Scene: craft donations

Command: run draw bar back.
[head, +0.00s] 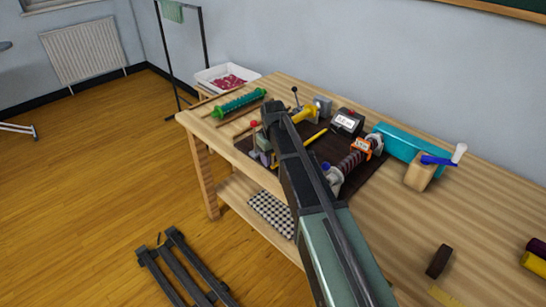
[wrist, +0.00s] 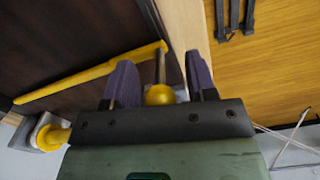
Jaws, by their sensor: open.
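A long yellow bar (wrist: 90,75) lies across the dark board in the wrist view; part of it shows in the head view (head: 316,137) beside my arm. At its end near the table edge, a short metal rod carries a yellow ball knob (wrist: 160,95). I take this bar to be the draw bar. My gripper (wrist: 161,64) is open, with one finger on each side of the rod and knob. Gaps show on both sides, so neither finger appears to touch the knob. In the head view my arm hides the knob and most of the gripper.
On the wooden table (head: 480,195), a red-knobbed lever (head: 253,125), a black-knobbed lever (head: 294,91), a yellow spool (head: 305,111) and a coiled roller (head: 352,160) crowd around my arm.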

